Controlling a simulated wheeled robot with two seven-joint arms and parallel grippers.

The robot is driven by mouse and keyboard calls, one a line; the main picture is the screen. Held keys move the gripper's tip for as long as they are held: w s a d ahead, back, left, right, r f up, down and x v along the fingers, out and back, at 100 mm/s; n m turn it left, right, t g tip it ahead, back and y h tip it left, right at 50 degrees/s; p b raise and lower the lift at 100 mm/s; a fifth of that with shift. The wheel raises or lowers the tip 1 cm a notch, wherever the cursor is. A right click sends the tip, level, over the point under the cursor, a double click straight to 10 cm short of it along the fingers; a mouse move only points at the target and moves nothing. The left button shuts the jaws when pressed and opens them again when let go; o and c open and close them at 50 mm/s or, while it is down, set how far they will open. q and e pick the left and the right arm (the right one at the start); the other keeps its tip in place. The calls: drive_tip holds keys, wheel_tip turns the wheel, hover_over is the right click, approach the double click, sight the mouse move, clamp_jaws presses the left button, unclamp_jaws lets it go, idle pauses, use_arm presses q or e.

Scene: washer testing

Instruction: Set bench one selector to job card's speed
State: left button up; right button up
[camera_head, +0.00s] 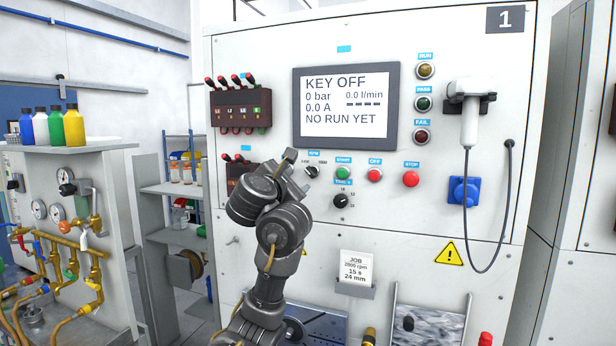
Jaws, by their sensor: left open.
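Bench one's panel (450,210) bears a "1" plate at its top right. The black rpm selector (312,171) sits below the screen, left of the green start button (343,173); its exact pointer setting is too small to read surely. A second black knob (341,201), with a time label, sits lower right of it. The job card (357,266) stands in a holder low on the panel and seems to read 2800 rpm, 15 s, 24 mm. My left gripper (287,163) is open, just left of the rpm selector and seemingly apart from it. My right gripper is out of view.
The screen (346,106) reads KEY OFF with zero readings. A red button (375,175) and red stop button (411,179) lie right of start. A white handset (470,115) with a hanging cable is at right. Brass piping (85,240) stands at left.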

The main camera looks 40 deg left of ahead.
sight(309, 174)
use_arm(q)
drive_tip(key=w+b, duration=0.1)
drive_tip(key=w, duration=0.2)
drive_tip(key=w+f+b, duration=0.1)
drive_tip(key=shift+w+a+b, duration=0.3)
drive_tip(key=shift+a, duration=0.1)
drive_tip(key=x, duration=0.3)
drive_tip(key=shift+w+a+r, duration=0.25)
drive_tip(key=shift+w+a, duration=0.05)
drive_tip(key=shift+w, duration=0.05)
drive_tip(key=shift+w+a, duration=0.25)
drive_tip(key=shift+w, duration=0.35)
drive_tip(key=c, duration=1)
